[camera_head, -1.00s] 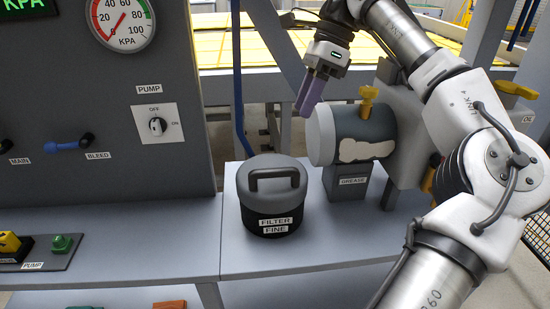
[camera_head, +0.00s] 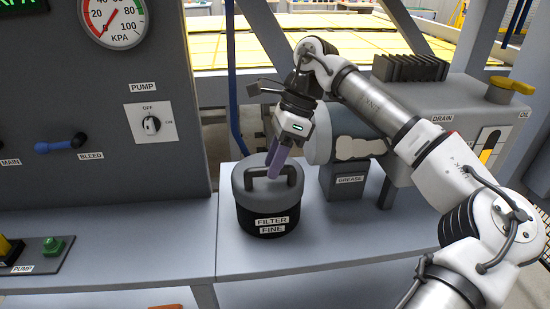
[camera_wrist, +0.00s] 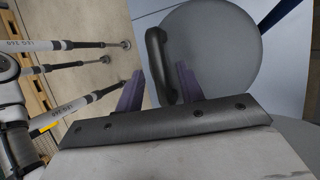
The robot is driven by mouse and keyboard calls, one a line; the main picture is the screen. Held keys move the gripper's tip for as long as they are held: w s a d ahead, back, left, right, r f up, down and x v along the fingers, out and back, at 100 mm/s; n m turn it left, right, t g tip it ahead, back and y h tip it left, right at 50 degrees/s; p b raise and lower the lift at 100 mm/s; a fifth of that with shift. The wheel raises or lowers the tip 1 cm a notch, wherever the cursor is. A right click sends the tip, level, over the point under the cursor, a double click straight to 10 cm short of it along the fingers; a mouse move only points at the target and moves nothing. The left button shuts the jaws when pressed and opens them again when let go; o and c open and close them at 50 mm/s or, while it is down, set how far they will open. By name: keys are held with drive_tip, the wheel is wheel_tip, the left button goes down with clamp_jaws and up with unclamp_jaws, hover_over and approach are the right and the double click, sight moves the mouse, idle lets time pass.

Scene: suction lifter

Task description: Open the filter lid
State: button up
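The filter (camera_head: 264,215) is a dark round canister labelled "FILTER FINE", standing upright on the grey bench. Its grey lid (camera_head: 247,197) is on top and carries a dark arched handle (camera_head: 258,173). My gripper (camera_head: 274,167) is just above the lid, its purple fingers pointing down at the handle. In the wrist view the handle (camera_wrist: 158,62) stands on the round lid (camera_wrist: 212,50). The two purple fingers there (camera_wrist: 160,88) are spread apart, with the handle's near end between them. The fingers look open, and I see no clear contact with the handle.
The grease cylinder (camera_head: 322,138) stands close behind and right of the filter. A control panel (camera_head: 110,120) with a gauge, a pump knob (camera_head: 151,125) and a blue bleed lever (camera_head: 62,146) rises at left. The bench (camera_head: 350,240) right of the filter is clear.

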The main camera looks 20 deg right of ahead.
drive_tip(key=shift+c, duration=0.4)
clamp_jaws()
drive_tip(key=shift+w+r, duration=0.1)
drive_tip(key=shift+r, duration=0.05)
